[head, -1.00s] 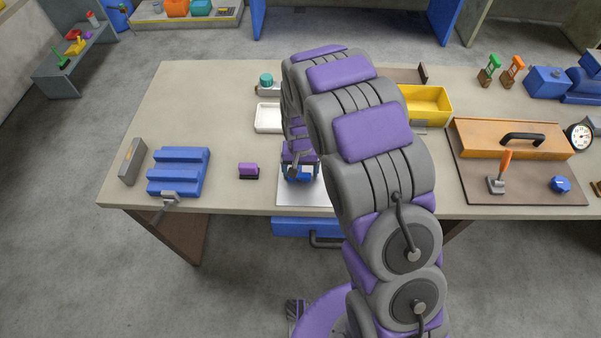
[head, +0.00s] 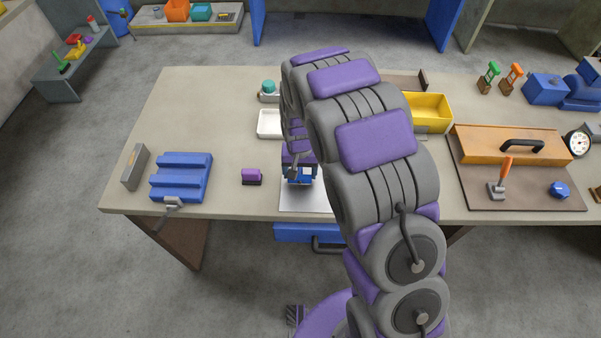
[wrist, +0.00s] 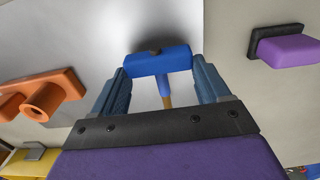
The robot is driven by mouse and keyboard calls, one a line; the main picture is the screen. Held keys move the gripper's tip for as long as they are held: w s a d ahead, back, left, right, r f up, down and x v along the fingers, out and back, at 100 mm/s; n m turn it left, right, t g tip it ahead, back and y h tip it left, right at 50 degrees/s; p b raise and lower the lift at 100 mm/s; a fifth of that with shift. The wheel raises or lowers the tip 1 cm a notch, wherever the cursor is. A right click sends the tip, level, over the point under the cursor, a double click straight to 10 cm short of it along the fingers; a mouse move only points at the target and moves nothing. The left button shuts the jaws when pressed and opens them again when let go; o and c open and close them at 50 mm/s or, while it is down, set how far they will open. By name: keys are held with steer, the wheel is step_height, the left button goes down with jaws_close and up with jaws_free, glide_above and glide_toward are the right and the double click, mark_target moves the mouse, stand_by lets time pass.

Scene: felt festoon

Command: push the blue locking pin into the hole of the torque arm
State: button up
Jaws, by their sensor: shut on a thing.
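The blue locking pin (wrist: 158,61) is in the wrist view, a wide blue head between my fingertips. My gripper (wrist: 158,72) is shut on the head, one finger at each side. An orange part (wrist: 40,98) with a round, open collar lies at the left, apart from the pin; it looks like the torque arm. In the head view my gripper (head: 299,172) is over the pale plate (head: 306,200), with some blue showing at its tip. My arm hides the orange part there.
A purple block on a black base (head: 251,176) stands left of the plate, also in the wrist view (wrist: 288,49). A blue ribbed block (head: 181,177) is farther left. A white tray (head: 269,124) and yellow bin (head: 430,110) stand behind. The table's left back is clear.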

steer(key=s+r+p, duration=0.2)
steer(key=s, duration=1.4)
steer(key=shift+r+p, duration=0.35)
steer(key=shift+a, duration=0.1)
